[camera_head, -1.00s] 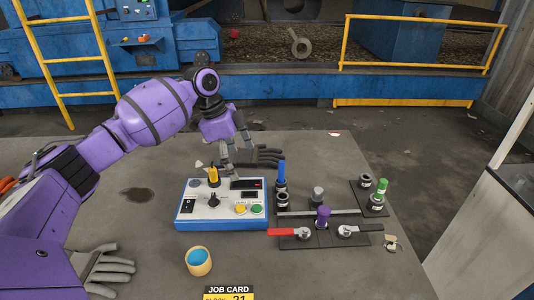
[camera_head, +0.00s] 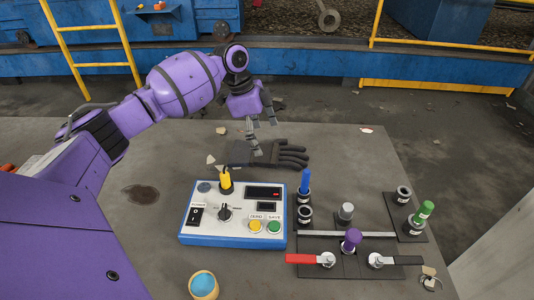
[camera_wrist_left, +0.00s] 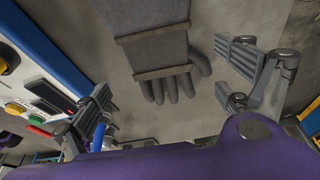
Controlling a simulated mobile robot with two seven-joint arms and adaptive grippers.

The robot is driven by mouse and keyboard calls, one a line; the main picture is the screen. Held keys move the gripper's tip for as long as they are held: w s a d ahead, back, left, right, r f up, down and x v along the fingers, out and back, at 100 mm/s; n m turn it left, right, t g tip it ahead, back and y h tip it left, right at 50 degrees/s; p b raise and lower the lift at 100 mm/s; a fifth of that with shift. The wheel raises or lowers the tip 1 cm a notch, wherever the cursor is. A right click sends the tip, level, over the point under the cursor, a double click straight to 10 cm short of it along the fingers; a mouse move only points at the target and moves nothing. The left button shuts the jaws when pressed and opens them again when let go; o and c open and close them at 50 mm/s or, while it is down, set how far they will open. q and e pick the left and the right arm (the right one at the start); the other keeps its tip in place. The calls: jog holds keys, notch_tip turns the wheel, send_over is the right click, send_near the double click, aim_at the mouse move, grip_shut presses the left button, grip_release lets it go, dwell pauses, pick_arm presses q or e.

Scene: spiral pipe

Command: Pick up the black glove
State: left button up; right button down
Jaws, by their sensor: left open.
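The black glove (camera_head: 291,154) lies on the grey table behind the control box, its fingers pointing right in the head view. In the left wrist view the glove (camera_wrist_left: 155,50) is at top centre, with its fingers toward the bottom of the picture. My left gripper (camera_head: 263,139) is open above the glove's cuff end and partly hides it. In the wrist view the jaws of the left gripper (camera_wrist_left: 165,95) stand wide apart on either side of the glove's fingers, with nothing between them gripped. My right gripper is not in view.
A control box (camera_head: 235,214) with a yellow plug stands in front of the glove. To its right are a blue peg (camera_head: 305,181), a purple knob (camera_head: 351,240) and a red-handled valve (camera_head: 312,259).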

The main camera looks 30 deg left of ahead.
aim_at(267, 153)
pick_arm(q)
jog(key=x, duration=0.5)
jog(key=shift+s, duration=0.1)
jog(key=c, duration=1.3)
